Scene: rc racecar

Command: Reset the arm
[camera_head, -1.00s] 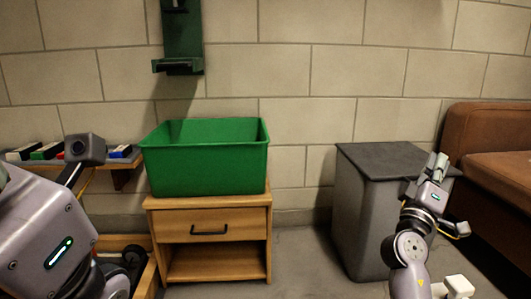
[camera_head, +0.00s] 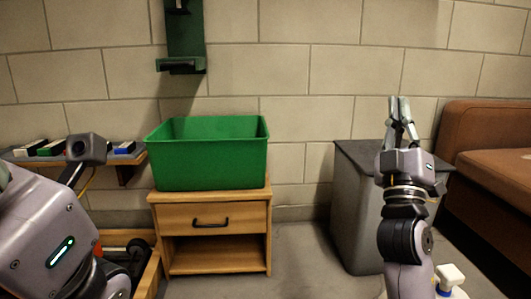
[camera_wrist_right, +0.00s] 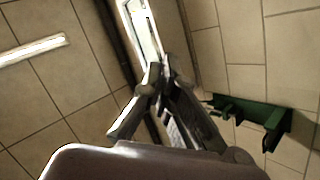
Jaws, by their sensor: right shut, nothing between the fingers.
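My right gripper (camera_head: 400,102) points straight up in front of the block wall, above the grey bin at the right. Its fingers are shut with nothing between them. In the right wrist view the fingers (camera_wrist_right: 160,75) come together against the ceiling and wall. My left arm fills the lower left of the head view, but its fingertips do not show.
A green tub (camera_head: 207,165) sits on a wooden nightstand (camera_head: 212,219). A grey lidded bin (camera_head: 355,215) stands beside a brown couch (camera_head: 490,165). A green wall bracket (camera_head: 183,40) hangs above; it also shows in the right wrist view (camera_wrist_right: 250,115). A shelf (camera_head: 125,160) holds small coloured items.

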